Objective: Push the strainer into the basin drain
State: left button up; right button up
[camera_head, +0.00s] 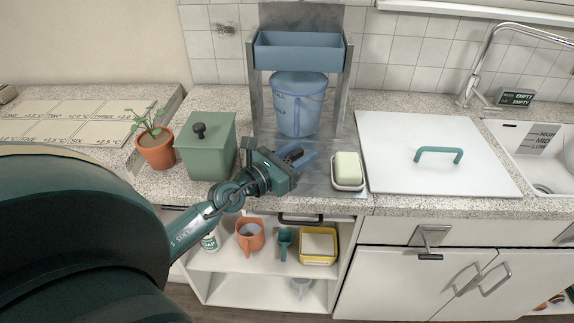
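The white basin (538,150) is at the right edge, cut off by the frame. A small round grey drain part (543,188) shows at its lower edge. I cannot tell whether this is the drain alone or has the strainer in it. No separate strainer can be made out. My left gripper (302,160) is over the counter left of the soap dish, far left of the basin. Its fingers point right, against a bluish patch, and their opening is unclear. My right gripper is out of view.
A white board with a green handle (438,154) lies left of the basin. A chrome faucet (480,65) stands behind it. Around my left gripper are a green canister (205,150), a blue jug (298,105) and a soap dish (348,186). An open shelf (265,265) is below.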

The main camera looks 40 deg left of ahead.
pick_arm(q)
jog(key=shift+w+d, duration=0.2)
jog(key=shift+w, duration=0.45)
jog(key=shift+c, duration=0.4)
grip_shut()
jog(key=shift+r, duration=0.1)
